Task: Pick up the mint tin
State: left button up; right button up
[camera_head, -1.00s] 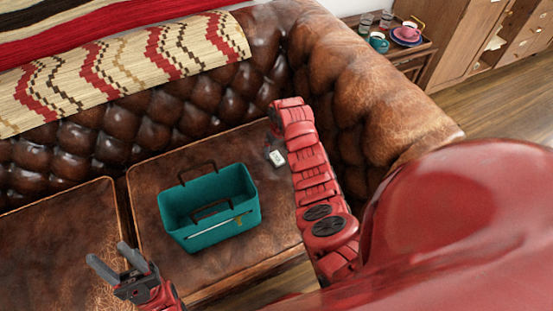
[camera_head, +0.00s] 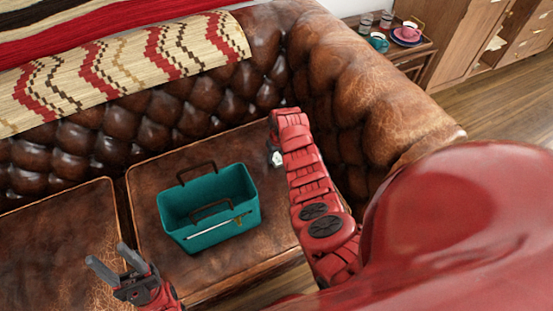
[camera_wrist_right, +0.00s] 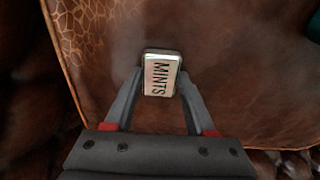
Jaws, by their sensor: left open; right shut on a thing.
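The mint tin (camera_wrist_right: 161,76), a small pale tin marked MINTS with a dark rim, is between the fingertips of my right gripper (camera_wrist_right: 161,88) in the right wrist view. The fingers are shut on its two sides. In the head view the tin (camera_head: 277,159) shows as a small white patch beside my right forearm, partly hidden by it. I cannot tell whether it is clear of the seat. My left gripper (camera_head: 118,262) is open and empty at the lower left, in front of the sofa.
A teal basket (camera_head: 208,210) with dark handles stands on the brown leather seat cushion (camera_head: 150,172), left of my right arm. The tufted sofa back and rolled armrest (camera_head: 370,90) enclose the corner. A side table (camera_head: 410,56) with cups is beyond.

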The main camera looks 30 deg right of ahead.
jog(key=shift+c, duration=1)
jog(key=shift+r, duration=0.1)
